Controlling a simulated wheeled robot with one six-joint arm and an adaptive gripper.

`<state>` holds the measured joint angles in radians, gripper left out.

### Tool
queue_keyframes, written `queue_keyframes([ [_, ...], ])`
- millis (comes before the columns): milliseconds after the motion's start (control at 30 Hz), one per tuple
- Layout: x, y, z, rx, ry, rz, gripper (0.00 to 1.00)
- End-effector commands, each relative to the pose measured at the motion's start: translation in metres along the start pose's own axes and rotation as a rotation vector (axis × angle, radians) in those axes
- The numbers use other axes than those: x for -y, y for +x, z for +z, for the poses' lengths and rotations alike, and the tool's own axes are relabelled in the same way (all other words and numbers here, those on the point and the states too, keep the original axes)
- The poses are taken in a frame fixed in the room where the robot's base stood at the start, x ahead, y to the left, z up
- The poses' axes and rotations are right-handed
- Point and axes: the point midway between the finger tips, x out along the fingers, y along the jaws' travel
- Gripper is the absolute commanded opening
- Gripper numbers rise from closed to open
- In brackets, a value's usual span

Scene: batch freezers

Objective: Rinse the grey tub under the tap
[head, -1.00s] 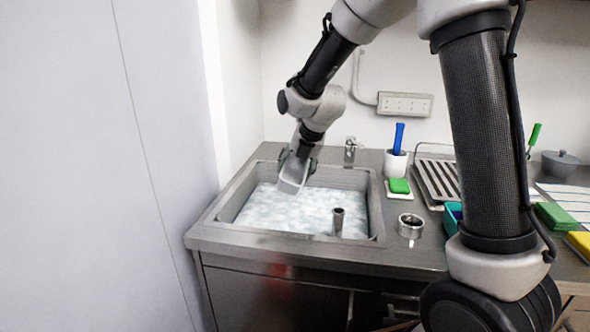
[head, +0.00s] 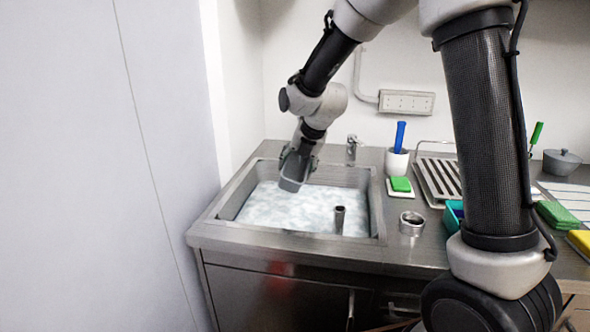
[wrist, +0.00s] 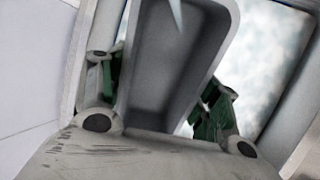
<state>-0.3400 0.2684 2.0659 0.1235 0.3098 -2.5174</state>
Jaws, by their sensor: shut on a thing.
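The grey tub (head: 292,184) is held over the back left part of the sink, tilted, just above the foamy water. My gripper (head: 299,160) is shut on it. In the wrist view the grey tub (wrist: 172,65) lies between the two fingers of my gripper (wrist: 160,92), its hollow inside facing the camera. A thin pale streak shows at the tub's top edge there. The tap (head: 351,149) stands at the back rim of the sink (head: 300,238), to the right of the tub. I cannot tell whether water falls into the tub.
A metal standpipe (head: 339,220) rises from the water. Right of the sink are a green sponge (head: 400,184), a white cup with a blue-handled brush (head: 398,150), a metal ring (head: 411,223) and a drying rack (head: 438,178). A wall bounds the left side.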

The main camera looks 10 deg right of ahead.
Motion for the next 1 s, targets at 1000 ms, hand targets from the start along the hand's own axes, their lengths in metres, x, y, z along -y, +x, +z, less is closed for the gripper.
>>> queue_keyframes([
  [1000,0.044,-0.034,-0.042,0.000,0.001,0.001,0.34],
])
